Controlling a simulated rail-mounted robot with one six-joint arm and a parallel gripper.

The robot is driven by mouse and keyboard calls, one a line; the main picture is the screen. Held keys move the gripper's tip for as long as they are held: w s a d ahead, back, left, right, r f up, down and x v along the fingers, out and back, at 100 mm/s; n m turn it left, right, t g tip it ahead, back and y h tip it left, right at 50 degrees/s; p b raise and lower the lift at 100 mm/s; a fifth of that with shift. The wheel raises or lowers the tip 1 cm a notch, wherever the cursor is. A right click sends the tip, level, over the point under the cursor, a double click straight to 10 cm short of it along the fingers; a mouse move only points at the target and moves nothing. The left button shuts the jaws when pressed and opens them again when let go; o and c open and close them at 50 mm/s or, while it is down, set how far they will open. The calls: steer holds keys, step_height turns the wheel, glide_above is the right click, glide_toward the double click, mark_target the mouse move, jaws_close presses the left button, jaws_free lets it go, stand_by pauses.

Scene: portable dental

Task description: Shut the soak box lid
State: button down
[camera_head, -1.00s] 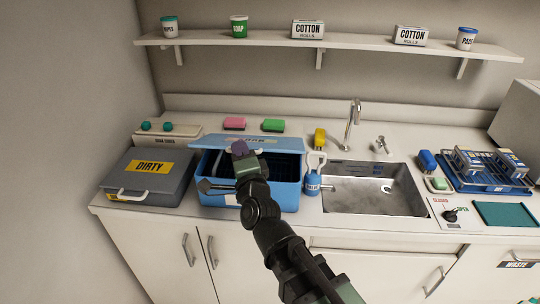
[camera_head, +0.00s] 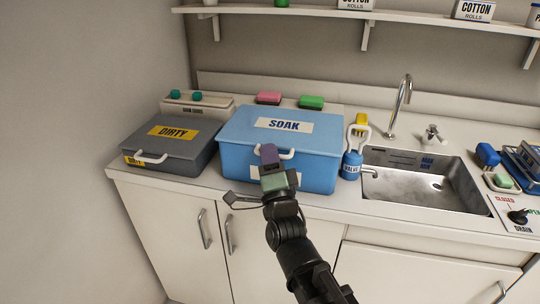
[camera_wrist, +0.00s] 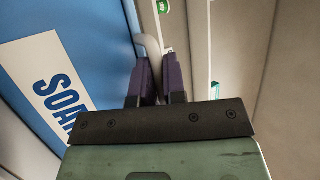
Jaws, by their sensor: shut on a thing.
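The soak box (camera_head: 240,164) is blue and stands on the counter. Its blue lid (camera_head: 312,140), with a white SOAK label, lies down over the top; no gap shows along its front edge. My gripper (camera_head: 268,155) is at the front of the lid, shut on the white lid handle (camera_head: 289,154). In the wrist view, the purple fingers of my gripper (camera_wrist: 157,72) are on either side of the pale handle (camera_wrist: 152,46), beside the lid (camera_wrist: 95,35) with its label. The inside of the box is hidden.
A grey DIRTY box (camera_head: 190,147) stands close on the left.

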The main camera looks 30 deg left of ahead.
steer(key=shift+f, duration=0.1)
steer(key=c, duration=1.5)
jaws_free()
steer(key=shift+d, duration=0.1)
